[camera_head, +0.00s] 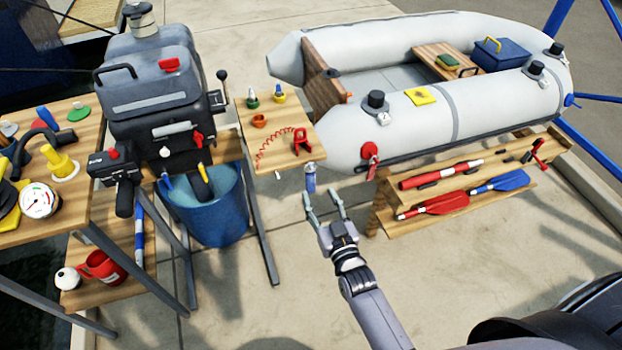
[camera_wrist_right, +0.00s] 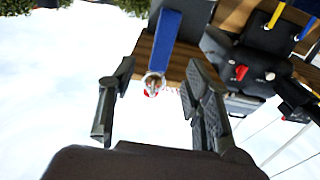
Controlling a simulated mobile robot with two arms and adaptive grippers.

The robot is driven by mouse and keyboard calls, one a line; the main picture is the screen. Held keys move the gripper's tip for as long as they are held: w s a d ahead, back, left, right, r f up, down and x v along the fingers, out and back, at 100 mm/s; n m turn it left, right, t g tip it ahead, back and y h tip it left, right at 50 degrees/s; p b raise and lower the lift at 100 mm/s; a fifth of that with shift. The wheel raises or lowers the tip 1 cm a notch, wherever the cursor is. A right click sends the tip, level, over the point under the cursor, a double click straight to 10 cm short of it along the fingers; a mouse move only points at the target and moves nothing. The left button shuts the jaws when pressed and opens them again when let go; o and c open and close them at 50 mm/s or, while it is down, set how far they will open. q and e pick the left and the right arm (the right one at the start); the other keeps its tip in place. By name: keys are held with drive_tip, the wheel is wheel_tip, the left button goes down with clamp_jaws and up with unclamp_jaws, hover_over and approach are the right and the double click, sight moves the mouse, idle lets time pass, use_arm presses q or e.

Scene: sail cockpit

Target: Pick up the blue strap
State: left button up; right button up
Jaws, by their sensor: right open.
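The blue strap (camera_head: 311,183) hangs below the front right corner of the small wooden side table, with a pale fitting at its top. In the right wrist view, the strap (camera_wrist_right: 167,38) comes down from the top, with a metal ring and a bit of red at its near end. My right gripper (camera_head: 322,198) is open and empty just in front of the strap. In its wrist view, the ring end lies between the spread fingers (camera_wrist_right: 158,82); I cannot tell whether either finger touches it. My left gripper is not in view.
The small table (camera_head: 276,132) holds a red clamp (camera_head: 301,141) and small parts. The outboard motor (camera_head: 150,95) and blue bucket (camera_head: 212,215) stand left. The grey dinghy (camera_head: 400,125) and a paddle rack (camera_head: 480,195) stand right. The concrete floor ahead is clear.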

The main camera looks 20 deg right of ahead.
sight(311, 179)
drive_tip(key=shift+w+a, duration=0.1)
drive_tip(key=shift+w, duration=1)
drive_tip(key=shift+w+a+r, duration=0.1)
drive_tip(key=shift+w, duration=1.3)
drive_tip(key=shift+w+r, duration=0.1)
drive_tip(key=shift+w, duration=1.25)
clamp_jaws()
